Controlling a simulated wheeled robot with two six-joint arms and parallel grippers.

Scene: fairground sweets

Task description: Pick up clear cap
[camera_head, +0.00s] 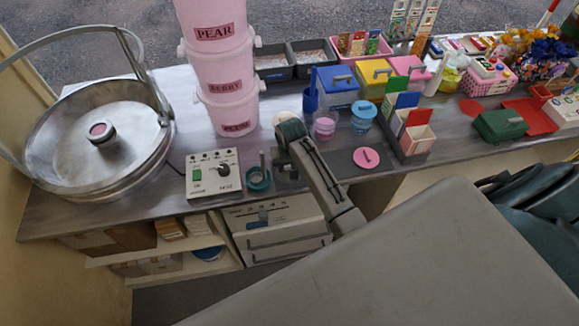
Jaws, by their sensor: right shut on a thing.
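My right arm reaches in from the lower right over the front of the counter. Its right gripper (286,168) points down near the counter's front edge, just right of a teal tape roll (258,179). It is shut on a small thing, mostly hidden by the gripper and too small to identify. I cannot make out a clear cap for certain. A pale round thing (284,117) shows just behind my wrist, partly covered by it. My left gripper is not in view.
A control box (213,174) stands left of the tape roll, and a big metal bowl (90,140) at far left. Pink tubs (222,89) are stacked behind. Drawers (284,240) sit below the counter.

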